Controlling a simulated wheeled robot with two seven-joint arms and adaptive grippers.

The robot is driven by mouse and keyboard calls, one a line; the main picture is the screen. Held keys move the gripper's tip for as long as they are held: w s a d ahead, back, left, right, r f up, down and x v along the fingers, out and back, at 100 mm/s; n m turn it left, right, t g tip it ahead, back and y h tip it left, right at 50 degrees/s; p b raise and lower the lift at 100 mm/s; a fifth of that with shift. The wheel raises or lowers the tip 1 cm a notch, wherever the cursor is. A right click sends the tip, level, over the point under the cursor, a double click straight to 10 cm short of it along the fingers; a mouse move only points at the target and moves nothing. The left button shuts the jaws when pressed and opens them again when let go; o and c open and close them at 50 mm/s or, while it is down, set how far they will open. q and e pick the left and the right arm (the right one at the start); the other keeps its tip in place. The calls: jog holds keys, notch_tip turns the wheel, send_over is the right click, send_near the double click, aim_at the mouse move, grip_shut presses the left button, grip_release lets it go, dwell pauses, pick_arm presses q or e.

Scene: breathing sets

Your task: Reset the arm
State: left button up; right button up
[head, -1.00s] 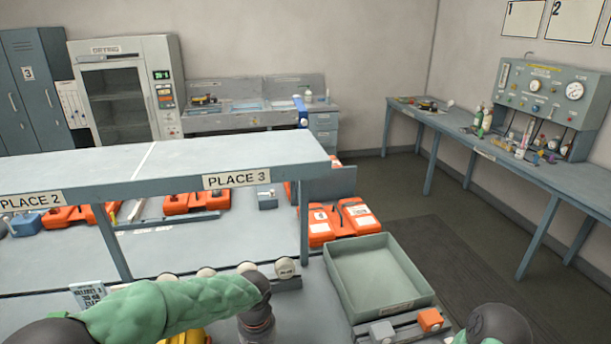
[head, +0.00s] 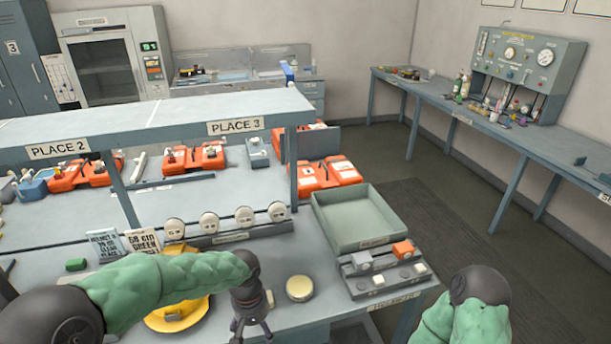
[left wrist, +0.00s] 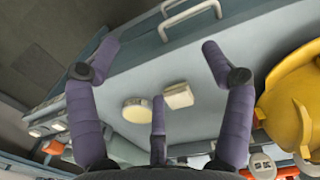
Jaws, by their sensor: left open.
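My left arm, in a green sleeve, comes in from the left in the head view. Its gripper (head: 255,332) points down over the front of the table, partly cut off by the lower edge. In the left wrist view the purple fingers of the gripper (left wrist: 158,65) are spread wide with nothing between them. A round cream disc (head: 300,289) lies on the table to the right of the gripper; the wrist view shows this disc (left wrist: 137,110) below the fingers. My right arm shows only as a green-sleeved part at the lower right; its gripper is out of view.
A yellow helmet (head: 178,318) lies partly behind my left arm. A grey-green tray (head: 355,243) and a panel with switches (head: 385,290) stand right of the disc. A raised shelf (head: 150,131) spans the back, with round gauges (head: 208,222) below it. Floor is clear at right.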

pick_arm(q)
jog(key=s+d+f+h, duration=0.1)
jog(key=s+f, duration=0.6)
jog(key=f, duration=0.6)
jog(key=s+d+f+h, duration=0.1)
jog(key=s+f+h, duration=0.1)
jog(key=s+f, duration=0.6)
notch_tip(320, 180, down, 5)
jog(key=shift+s+d+m+h, duration=0.2)
jog(key=shift+d+m+h, duration=0.1)
jog(key=shift+m, duration=0.1)
